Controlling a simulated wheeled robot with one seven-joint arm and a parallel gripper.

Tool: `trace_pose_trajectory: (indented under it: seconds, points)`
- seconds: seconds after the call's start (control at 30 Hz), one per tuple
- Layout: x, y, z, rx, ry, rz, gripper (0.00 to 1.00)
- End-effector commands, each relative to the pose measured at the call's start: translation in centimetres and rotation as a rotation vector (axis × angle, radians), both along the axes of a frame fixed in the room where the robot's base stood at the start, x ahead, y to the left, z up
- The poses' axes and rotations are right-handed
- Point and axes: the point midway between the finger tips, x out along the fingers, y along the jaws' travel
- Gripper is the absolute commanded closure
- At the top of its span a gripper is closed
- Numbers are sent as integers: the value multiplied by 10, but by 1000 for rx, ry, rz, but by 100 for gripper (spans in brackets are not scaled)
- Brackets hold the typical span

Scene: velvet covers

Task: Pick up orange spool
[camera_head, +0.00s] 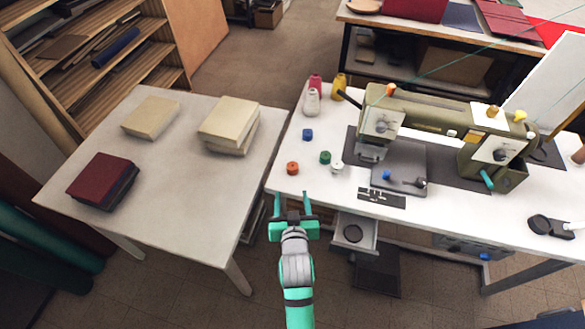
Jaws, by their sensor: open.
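The orange spool (292,168) stands on the white sewing table (315,186) near its front left corner. It is small and short, with a darker centre on top. My gripper (290,198) is in front of that corner, below the spool in the picture. Its two fingers are apart and point toward the table. Nothing shows between them. The spool is clear of the fingers and fully visible.
A blue spool (307,134), a green spool (325,157) and a white spool (337,167) stand nearby. The sewing machine (440,120) is to the right. An open drawer (353,232) juts out below. A side table (150,210) with books is left.

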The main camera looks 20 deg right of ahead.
Motion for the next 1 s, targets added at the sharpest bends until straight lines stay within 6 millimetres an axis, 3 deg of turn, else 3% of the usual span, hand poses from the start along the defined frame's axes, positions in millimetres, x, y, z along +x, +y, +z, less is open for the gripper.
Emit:
trace_pose_trajectory:
  seconds: [0.1,0.27,0.6,0.83,1.0]
  points:
    - [18,-11,12,9,3,-18,45]
    - [29,-19,15,16,11,-28,45]
    - [69,-31,-2,18,10,-29,45]
    - [82,-34,-8,16,10,-29,45]
    - [103,-38,-18,16,10,-29,45]
